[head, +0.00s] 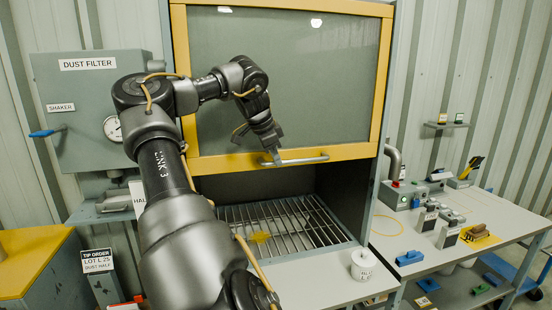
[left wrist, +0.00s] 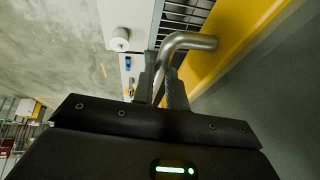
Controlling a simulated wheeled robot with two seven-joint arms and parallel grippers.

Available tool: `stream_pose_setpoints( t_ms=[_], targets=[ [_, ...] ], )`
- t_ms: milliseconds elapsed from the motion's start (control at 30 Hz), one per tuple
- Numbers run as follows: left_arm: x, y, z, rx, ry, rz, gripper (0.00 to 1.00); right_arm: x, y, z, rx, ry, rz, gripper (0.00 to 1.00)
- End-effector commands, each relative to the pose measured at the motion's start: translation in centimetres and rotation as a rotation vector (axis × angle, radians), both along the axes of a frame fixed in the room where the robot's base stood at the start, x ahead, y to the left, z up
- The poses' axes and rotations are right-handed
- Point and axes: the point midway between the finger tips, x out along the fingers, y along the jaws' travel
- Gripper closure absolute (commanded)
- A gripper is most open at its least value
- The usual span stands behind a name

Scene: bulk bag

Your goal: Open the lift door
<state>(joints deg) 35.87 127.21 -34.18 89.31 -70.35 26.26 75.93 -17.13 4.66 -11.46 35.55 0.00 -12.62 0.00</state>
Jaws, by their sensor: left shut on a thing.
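The lift door (head: 285,80) is a yellow-framed pane that stands partly raised, with a dark opening below its lower rail. A metal bar handle (head: 303,160) runs along the lower rail. My left gripper (head: 272,158) is at the left end of this handle and shut on it. In the left wrist view, the fingers of the left gripper (left wrist: 162,80) close around the handle (left wrist: 190,42) near its bend, beside the yellow frame (left wrist: 225,55). My right gripper is not in view.
Under the door lies a metal grate (head: 285,228) with a small yellow patch. A white roll (head: 363,265) stands on the front ledge. A grey dust filter box (head: 90,100) with a gauge is at left. A bench (head: 400,240) with small tools is at right.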

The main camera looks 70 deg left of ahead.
Motion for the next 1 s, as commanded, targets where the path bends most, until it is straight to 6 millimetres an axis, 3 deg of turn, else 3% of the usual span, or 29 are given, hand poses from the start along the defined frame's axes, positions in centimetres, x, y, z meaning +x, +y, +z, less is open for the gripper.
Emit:
stream_pose_setpoints(
  t_ms=[67,100,267,667,1000],
  targets=[
    [0.0,0.1,0.1,0.003,-0.002,0.001,1.0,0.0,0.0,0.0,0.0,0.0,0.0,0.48],
    [0.0,0.1,0.0,0.002,-0.002,0.0,0.83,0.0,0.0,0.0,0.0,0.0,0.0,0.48],
    [0.0,0.0,0.0,0.002,-0.001,0.001,0.64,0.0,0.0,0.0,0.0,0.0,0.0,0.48],
    [-0.4,-0.1,0.8,0.004,-0.001,0.003,0.64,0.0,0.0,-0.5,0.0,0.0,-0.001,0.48],
    [-2.9,-1.2,6.7,0.004,0.0,0.004,0.64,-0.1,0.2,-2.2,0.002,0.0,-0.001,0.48]
  ],
)
